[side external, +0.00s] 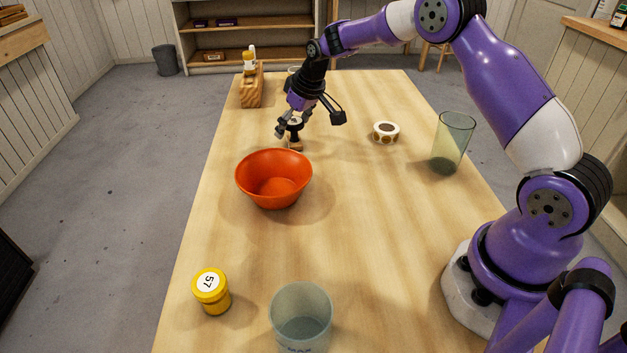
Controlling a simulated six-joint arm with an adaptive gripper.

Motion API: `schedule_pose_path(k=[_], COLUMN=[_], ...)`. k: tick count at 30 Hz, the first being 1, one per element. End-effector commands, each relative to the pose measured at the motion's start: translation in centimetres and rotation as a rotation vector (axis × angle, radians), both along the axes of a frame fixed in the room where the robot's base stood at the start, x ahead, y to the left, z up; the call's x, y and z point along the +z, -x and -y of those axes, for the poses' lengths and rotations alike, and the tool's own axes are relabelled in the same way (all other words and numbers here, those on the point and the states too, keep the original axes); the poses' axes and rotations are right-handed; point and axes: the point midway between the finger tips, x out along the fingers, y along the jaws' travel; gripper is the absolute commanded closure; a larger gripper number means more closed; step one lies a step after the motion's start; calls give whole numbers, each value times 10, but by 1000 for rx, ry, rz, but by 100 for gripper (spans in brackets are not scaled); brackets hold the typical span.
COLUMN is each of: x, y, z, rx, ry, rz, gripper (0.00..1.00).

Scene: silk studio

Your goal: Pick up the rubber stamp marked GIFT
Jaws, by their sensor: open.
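A small stamp (295,146) with a dark top and a wooden-coloured base stands on the table (360,230), just behind the orange bowl. Any marking on it is too small to read. My gripper (289,133) is open at the stamp, its fingers pointing down around the upper part. The fingers hide some of the stamp, and I cannot tell whether they touch it.
The orange bowl (272,190) sits close in front of the stamp. A wooden block holder (251,90) stands at the back left. A tape roll (386,132) and a green glass (451,145) are to the right. A yellow jar (211,291) and a clear glass (301,318) stand near the front.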

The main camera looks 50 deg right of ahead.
Motion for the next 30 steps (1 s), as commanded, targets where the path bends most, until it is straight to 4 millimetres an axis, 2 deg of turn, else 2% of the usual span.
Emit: schedule_pose_path(k=[4,5,6,9,23,26,30], x=[0,1,1,1,3,13,35], y=[0,0,0,0,1,0,-1], z=[0,0,0,0,0,0,0], rx=[0,0,0,0,0,1,2], ry=[0,0,0,0,-1,0,1], rz=[1,1,1,1,-3,0,2], gripper=[8,18,38,84,86,86,86])
